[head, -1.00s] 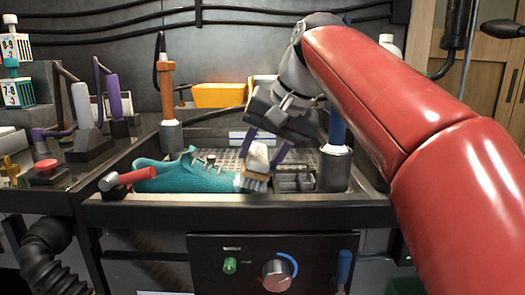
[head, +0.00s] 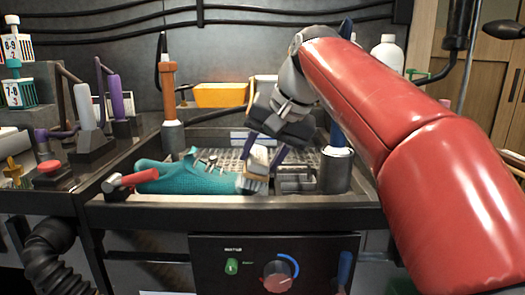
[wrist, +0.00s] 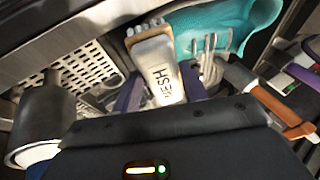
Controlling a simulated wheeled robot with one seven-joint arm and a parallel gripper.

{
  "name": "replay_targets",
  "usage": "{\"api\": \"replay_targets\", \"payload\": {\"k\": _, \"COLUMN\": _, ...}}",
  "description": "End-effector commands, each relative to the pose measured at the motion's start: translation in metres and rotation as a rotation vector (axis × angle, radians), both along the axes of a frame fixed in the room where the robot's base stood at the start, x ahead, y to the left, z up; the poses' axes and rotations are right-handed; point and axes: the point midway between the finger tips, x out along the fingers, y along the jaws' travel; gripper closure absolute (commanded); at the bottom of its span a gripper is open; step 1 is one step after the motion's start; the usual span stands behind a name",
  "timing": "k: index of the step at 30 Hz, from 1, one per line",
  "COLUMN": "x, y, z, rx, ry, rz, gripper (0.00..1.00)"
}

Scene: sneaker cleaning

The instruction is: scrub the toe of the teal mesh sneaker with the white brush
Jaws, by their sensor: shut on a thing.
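The teal mesh sneaker (head: 195,179) lies in the sink-like tray (head: 290,209), its toe pointing right in the head view. It also shows at the top of the wrist view (wrist: 230,22). My gripper (head: 265,158) is shut on the white brush (head: 258,160), which is tilted with its bristles down. The bristles are at the toe end of the sneaker; whether they press on it I cannot tell. In the wrist view the brush's white body (wrist: 158,68) sits between my purple fingers, with lettering on its back.
A grey cylinder (head: 335,170) stands right of the brush beside a small divided rack (head: 295,180). A perforated plate (head: 225,158) lies behind. An orange-handled tool (head: 168,90) stands behind the sneaker.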

Motion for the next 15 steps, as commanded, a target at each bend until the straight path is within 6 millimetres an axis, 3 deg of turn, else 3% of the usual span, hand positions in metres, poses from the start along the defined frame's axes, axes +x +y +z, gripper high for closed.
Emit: {"api": "replay_targets", "payload": {"k": 15, "x": 0.037, "y": -0.002, "z": 0.0, "rx": -0.001, "ry": 0.0, "rz": -0.002, "gripper": 0.93}}
